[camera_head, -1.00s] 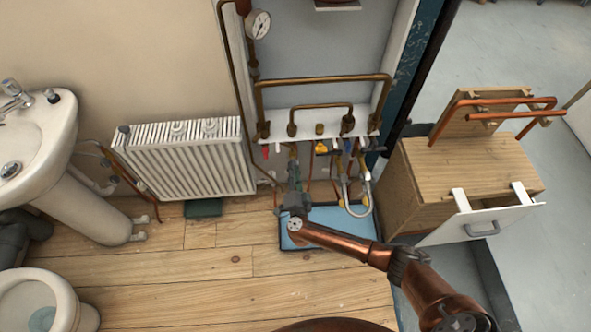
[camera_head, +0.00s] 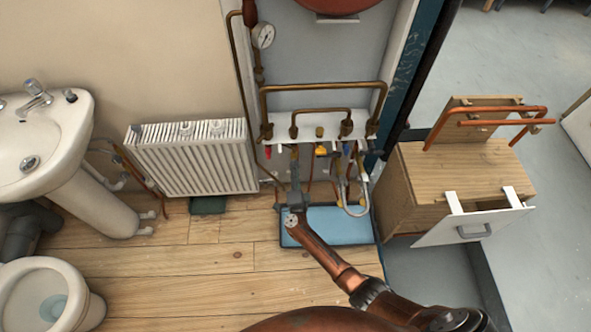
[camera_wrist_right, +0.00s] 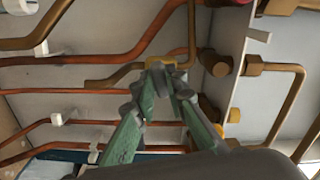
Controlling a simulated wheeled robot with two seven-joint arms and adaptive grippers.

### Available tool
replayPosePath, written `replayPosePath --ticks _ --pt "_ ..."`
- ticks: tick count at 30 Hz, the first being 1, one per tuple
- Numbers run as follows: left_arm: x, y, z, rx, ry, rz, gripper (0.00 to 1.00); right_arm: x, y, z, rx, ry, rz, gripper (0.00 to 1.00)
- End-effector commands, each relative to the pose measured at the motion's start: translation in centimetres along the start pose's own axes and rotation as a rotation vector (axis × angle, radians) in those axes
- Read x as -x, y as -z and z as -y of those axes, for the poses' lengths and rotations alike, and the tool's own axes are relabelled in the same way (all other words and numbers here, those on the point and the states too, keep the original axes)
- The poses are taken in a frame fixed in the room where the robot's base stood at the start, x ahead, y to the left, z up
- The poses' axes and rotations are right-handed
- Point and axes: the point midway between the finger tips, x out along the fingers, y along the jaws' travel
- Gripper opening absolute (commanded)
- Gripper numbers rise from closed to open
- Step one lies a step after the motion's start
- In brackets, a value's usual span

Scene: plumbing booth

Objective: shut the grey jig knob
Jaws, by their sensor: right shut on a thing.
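My right gripper (camera_head: 294,155) reaches up under the white pipe shelf (camera_head: 308,124) in the head view, at the row of coloured valve knobs. In the right wrist view its two green fingers (camera_wrist_right: 163,80) come together at the tips beneath the pipes. They are shut on what appears to be the grey jig knob, which the fingertips mostly hide; its turned angle cannot be told. A yellow knob (camera_head: 321,150) and a red knob (camera_head: 268,152) sit on either side of the gripper. My left gripper is not in view.
Copper pipes (camera_wrist_right: 100,57) run close around the fingers. A blue tray (camera_head: 338,224) lies on the floor below. A white radiator (camera_head: 192,160) is to the left and a wooden cabinet (camera_head: 450,175) with an open drawer to the right.

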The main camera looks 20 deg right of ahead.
Motion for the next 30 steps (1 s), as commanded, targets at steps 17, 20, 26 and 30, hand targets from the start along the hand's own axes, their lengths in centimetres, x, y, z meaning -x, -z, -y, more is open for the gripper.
replayPosePath --ticks 17,20,26,30 --pt "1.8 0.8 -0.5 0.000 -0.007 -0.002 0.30 0.1 0.0 -0.2 -0.277 -0.003 -0.001 0.00" --pt "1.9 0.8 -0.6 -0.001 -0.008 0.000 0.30 0.0 0.0 -0.2 -0.288 -0.003 0.000 0.00" --pt "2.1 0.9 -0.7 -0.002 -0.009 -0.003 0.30 0.0 0.0 -0.1 -0.293 -0.002 0.000 0.00" --pt "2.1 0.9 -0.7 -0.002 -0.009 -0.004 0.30 0.0 0.0 -0.1 -0.293 -0.002 -0.001 0.00"
